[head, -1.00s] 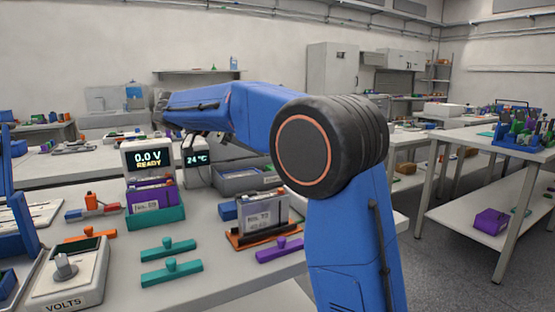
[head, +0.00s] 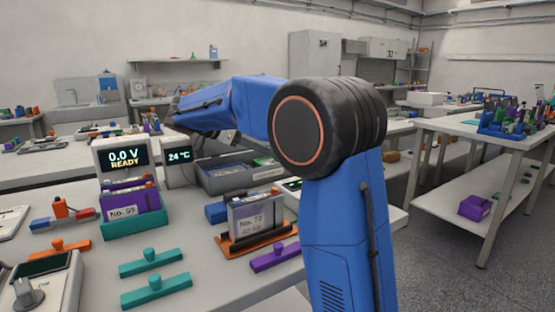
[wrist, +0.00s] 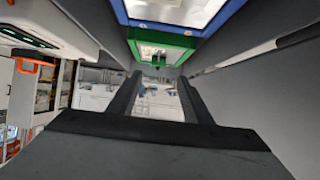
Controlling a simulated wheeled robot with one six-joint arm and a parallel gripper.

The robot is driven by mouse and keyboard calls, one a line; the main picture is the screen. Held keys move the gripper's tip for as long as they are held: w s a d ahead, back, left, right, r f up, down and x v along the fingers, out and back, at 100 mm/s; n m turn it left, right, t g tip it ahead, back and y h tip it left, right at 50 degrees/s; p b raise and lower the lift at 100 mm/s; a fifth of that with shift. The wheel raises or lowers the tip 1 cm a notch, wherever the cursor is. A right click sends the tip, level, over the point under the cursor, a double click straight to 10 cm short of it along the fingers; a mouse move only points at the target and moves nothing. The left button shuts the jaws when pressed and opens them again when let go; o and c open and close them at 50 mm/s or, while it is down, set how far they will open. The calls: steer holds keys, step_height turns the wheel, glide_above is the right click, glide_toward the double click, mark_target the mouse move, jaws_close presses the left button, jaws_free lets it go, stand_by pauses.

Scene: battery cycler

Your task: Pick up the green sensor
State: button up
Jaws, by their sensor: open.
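In the wrist view a green-framed piece (wrist: 162,42) with a pale face, which looks like the green sensor, lies near the top centre, beside a blue-framed piece (wrist: 190,18). My gripper (wrist: 160,80) is open, its two dark fingers apart with nothing between them. The green piece shows beyond and above the fingertips, apart from them. In the head view a small green item (head: 264,161) shows in the grey tray (head: 240,181); I cannot tell if it is the same piece. My gripper's fingertips cannot be made out in the head view.
Grey walls flank the gripper in the wrist view. On the bench, the 0.0 V display (head: 122,157), the 24 °C display (head: 179,156) and battery No. 72 (head: 258,216) stand near the tray. Teal handled bars (head: 152,263) lie in front.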

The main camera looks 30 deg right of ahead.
steer(key=shift+s+x, duration=0.2)
steer(key=shift+x, duration=3.6)
jaws_close()
